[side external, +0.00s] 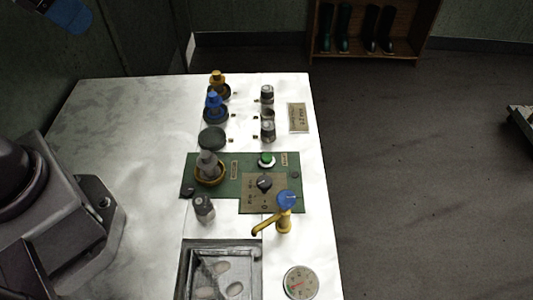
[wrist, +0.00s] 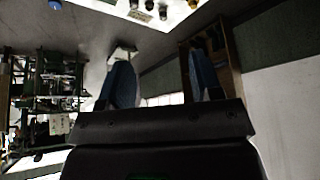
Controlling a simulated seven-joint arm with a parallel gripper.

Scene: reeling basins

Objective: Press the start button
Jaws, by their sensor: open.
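The green start button (side external: 266,160) sits on a green panel (side external: 222,165) on the white worktop in the side view. A dark rotary knob (side external: 264,182) is just in front of it on a tan plate. My gripper (wrist: 162,80) shows in the wrist view with its two blue fingers apart and nothing between them. In the side view only a blue part of it (side external: 70,16) shows at the top left corner, well away from the button. The button cannot be made out for sure in the wrist view.
A brass tap with a blue handle (side external: 285,202) stands right of a metal basin (side external: 186,270). A dial gauge (side external: 299,283) is at the front. Blue and brass valves (side external: 215,108) and grey knobs (side external: 267,93) stand farther back. The worktop's left part is bare. A boot shelf (side external: 368,30) stands behind.

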